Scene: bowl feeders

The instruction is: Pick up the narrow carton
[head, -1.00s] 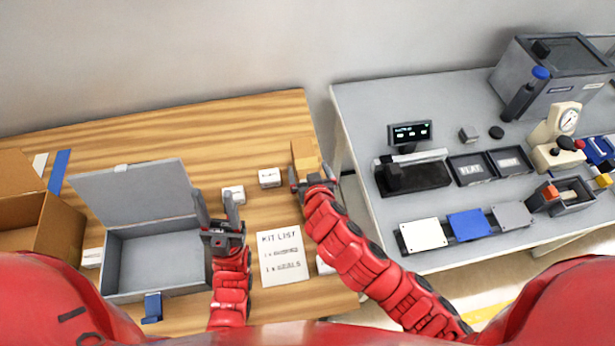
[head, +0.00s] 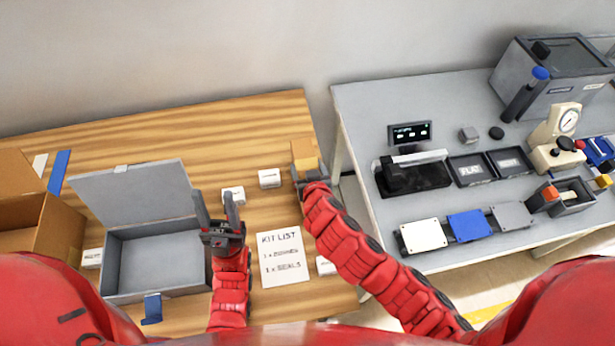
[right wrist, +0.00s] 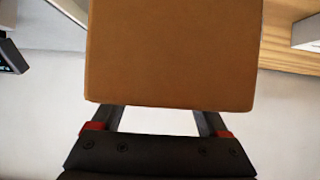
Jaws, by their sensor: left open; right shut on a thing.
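The narrow carton (head: 303,154) is a tan cardboard box at the right end of the wooden table in the head view. My right gripper (head: 308,170) is at its near side, shut on it. In the right wrist view the carton (right wrist: 174,55) fills the upper middle, between the fingers of the right gripper (right wrist: 158,118); the fingertips are hidden by it. I cannot tell whether the carton is clear of the table. My left gripper (head: 219,205) is open and empty, above the table between the grey box and the kit list.
An open grey box (head: 155,264) and a larger cardboard box (head: 52,232) stand at the left. Small white boxes (head: 269,178) and the kit list sheet (head: 283,257) lie on the wooden table (head: 140,135). A grey bench (head: 370,110) with devices stands right, across a gap.

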